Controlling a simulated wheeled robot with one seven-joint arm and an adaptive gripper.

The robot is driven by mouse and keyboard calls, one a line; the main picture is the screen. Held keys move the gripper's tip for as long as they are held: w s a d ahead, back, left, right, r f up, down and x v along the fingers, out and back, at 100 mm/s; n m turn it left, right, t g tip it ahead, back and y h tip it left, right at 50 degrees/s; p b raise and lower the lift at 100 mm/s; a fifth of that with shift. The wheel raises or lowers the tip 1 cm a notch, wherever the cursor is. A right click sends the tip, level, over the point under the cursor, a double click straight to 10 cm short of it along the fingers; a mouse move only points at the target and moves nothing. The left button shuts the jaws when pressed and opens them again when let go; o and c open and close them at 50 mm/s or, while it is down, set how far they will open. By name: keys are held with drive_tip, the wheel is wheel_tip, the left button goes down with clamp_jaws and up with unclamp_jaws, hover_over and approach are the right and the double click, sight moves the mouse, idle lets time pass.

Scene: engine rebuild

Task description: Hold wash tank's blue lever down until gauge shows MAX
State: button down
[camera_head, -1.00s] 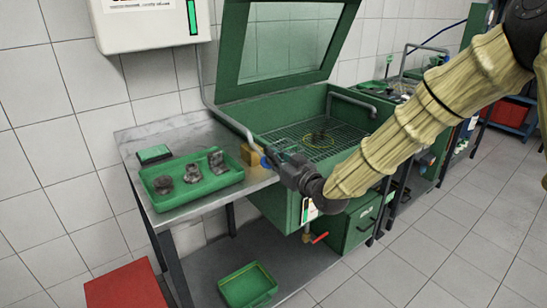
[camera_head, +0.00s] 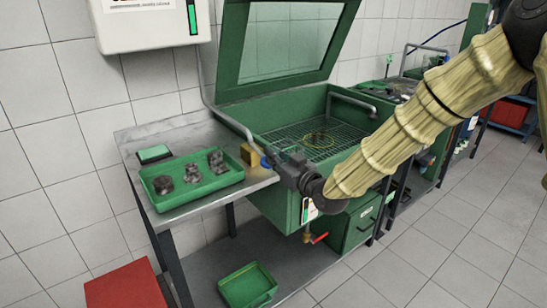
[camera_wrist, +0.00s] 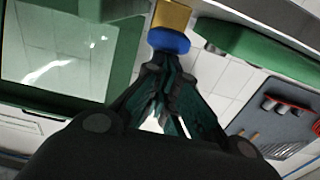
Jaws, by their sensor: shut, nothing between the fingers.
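The green wash tank (camera_head: 262,120) stands in the middle of the head view with its lid raised. The lever's blue knob (camera_head: 265,162) is at the tank's left front corner, beside a brass block (camera_head: 251,155). My gripper (camera_head: 274,158) is shut and empty, right beside the blue knob. In the wrist view the blue knob (camera_wrist: 168,42) lies just past my fingertips (camera_wrist: 165,66); I cannot tell whether they touch it. A narrow strip with green on it (camera_head: 306,210) is on the tank's front, partly hidden by my arm; I cannot read it as a gauge.
A steel bench (camera_head: 190,203) at left holds a green tray (camera_head: 150,197) with several dark parts. A white wall box (camera_head: 140,28) carries a green bar (camera_head: 192,17). A red-handled valve (camera_head: 319,238) is under the tank. A red box (camera_head: 125,287) stands at lower left.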

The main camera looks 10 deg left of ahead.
drive_tip(key=s+d+r+p, duration=0.1)
drive_tip(key=s+d+r, duration=0.2)
drive_tip(key=s+d, duration=0.4)
drive_tip(key=shift+s+d+r, duration=0.4)
drive_tip(key=shift+d, duration=0.05)
idle(0.4)
drive_tip(key=s+d+f+m+g+h+p, duration=0.15)
drive_tip(key=s+d+f, duration=0.25)
drive_tip(key=f, duration=0.6)
drive_tip(key=s+d+f+m+g+h+p, duration=0.1)
drive_tip(key=s+d+f+m+g+h, duration=0.2)
drive_tip(key=f, duration=0.7)
drive_tip(key=s+d+f+m+g+h+p, duration=0.1)
drive_tip(key=s+d+f+h+p, duration=0.2)
drive_tip(key=s+f, duration=0.5)
drive_tip(key=s+d+f+m+g+h+p, duration=0.1)
drive_tip(key=s+d+f+g, duration=0.1)
drive_tip(key=s+d+f, duration=0.3)
drive_tip(key=s+d+f+m+g+h, duration=0.1)
drive_tip(key=s+d+f, duration=0.4)
drive_tip(key=s, duration=0.7)
drive_tip(key=s+d+f+m+g+h+p, duration=0.1)
drive_tip(key=s+d+f+m+g+h, duration=0.1)
drive_tip(key=s+d, duration=0.4)
drive_tip(key=s+f+g+h, duration=0.1)
drive_tip(key=s+f+g, duration=0.1)
drive_tip(key=s, duration=0.1)
drive_tip(key=shift+s+f+p, duration=0.25)
drive_tip(key=shift+f+p, duration=0.05)
drive_tip(key=shift+f, duration=0.1)
